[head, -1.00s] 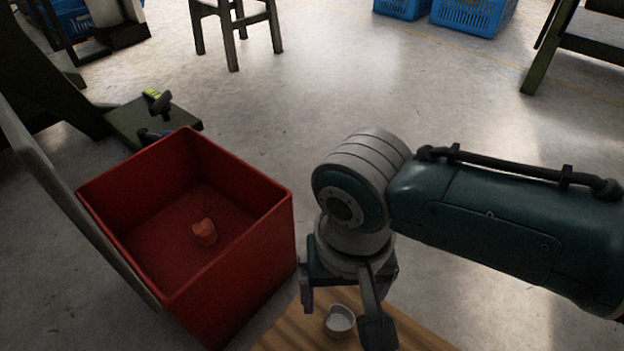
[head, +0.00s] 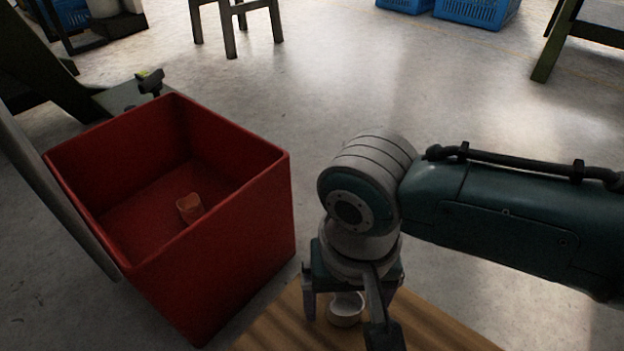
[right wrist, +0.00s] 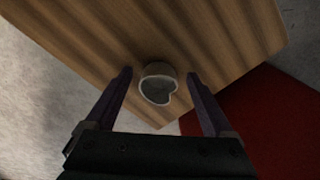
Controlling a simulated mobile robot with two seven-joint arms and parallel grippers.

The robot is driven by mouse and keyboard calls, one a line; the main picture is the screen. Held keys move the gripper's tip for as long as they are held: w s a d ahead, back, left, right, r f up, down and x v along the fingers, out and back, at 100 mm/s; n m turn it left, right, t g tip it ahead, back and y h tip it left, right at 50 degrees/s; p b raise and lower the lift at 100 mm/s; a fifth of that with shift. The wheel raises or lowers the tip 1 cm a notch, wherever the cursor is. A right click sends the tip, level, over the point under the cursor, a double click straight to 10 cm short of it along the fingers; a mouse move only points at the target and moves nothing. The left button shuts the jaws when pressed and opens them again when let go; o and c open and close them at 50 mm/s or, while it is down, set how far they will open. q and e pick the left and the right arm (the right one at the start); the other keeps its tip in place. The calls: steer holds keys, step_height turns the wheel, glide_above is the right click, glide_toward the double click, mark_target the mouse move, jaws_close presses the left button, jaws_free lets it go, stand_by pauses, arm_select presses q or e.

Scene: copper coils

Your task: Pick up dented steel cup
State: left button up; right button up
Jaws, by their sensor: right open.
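The dented steel cup (head: 346,309) stands on the wooden table (head: 268,337) at the bottom of the head view. In the right wrist view the cup (right wrist: 159,84) is pale with a dark inside, and its rim is bent inward on one side. My right gripper (head: 340,318) is above the table, open, with its fingers on either side of the cup. In the right wrist view the cup lies between and a little beyond the fingertips of the gripper (right wrist: 159,74); I see no contact. My left gripper does not show.
A red open box (head: 215,265) stands left of the table with a small orange-red cup (head: 190,208) inside. It also shows in the right wrist view (right wrist: 262,122). A stool (head: 236,22) and blue crates (head: 477,12) are at the back. Open floor lies between.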

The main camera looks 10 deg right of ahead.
steer(key=shift+c, duration=0.2)
jaws_close()
stand_by(0.4)
